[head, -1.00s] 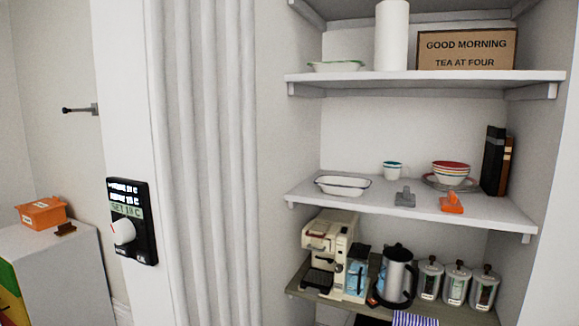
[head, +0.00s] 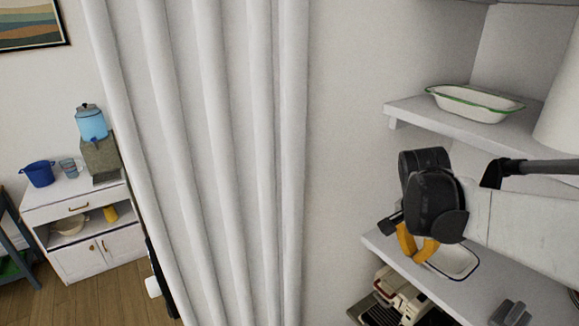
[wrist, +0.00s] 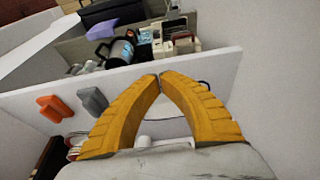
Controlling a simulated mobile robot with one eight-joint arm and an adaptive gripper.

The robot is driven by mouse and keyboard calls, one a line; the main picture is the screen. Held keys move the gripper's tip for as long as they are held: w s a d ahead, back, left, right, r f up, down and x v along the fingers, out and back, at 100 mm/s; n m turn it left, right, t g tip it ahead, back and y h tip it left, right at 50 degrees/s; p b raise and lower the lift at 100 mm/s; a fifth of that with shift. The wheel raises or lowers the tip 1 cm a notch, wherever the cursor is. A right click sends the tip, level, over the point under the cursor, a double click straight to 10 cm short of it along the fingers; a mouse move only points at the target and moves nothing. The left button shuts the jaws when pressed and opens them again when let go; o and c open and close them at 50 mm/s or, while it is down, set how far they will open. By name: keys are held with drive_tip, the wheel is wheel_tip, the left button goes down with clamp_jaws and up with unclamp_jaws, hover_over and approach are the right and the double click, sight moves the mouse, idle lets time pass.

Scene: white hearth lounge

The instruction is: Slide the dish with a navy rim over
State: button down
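The white dish with a navy rim (head: 462,262) sits on the middle shelf (head: 500,290), near its left end. My gripper (head: 416,258) is over the left part of the dish, with its orange fingers pointing down and partly hiding it. In the wrist view the two fingertips (wrist: 159,77) meet, with nothing visible held between them.
A green-rimmed dish (head: 472,106) and a white cylinder (head: 562,115) stand on the shelf above. A grey block-like object (wrist: 92,101) and an orange one (wrist: 53,107) are on the middle shelf. A coffee machine (head: 402,296) is below. A white curtain (head: 215,150) hangs at left.

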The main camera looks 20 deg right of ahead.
sight(453, 262)
drive_tip(key=x, duration=1)
drive_tip(key=shift+s+a+f+b, duration=0.1)
drive_tip(key=shift+s+a+b, duration=0.05)
drive_tip(key=shift+s+b, duration=0.15)
drive_tip(key=shift+w+d, duration=0.2)
drive_tip(key=shift+d, duration=0.4)
drive_tip(key=shift+w+d, duration=0.2)
drive_tip(key=shift+d, duration=0.4)
drive_tip(key=shift+w+d+p, duration=0.2)
drive_tip(key=shift+d+p, duration=0.1)
drive_tip(key=shift+d, duration=0.25)
drive_tip(key=w+d+b, duration=0.1)
drive_tip(key=d, duration=0.4)
drive_tip(key=w+d+b, duration=0.2)
drive_tip(key=d, duration=0.4)
drive_tip(key=w+d+b, duration=0.1)
drive_tip(key=d, duration=0.5)
drive_tip(key=shift+w, duration=0.4)
drive_tip(key=shift+a, duration=0.1)
drive_tip(key=shift+r, duration=0.25)
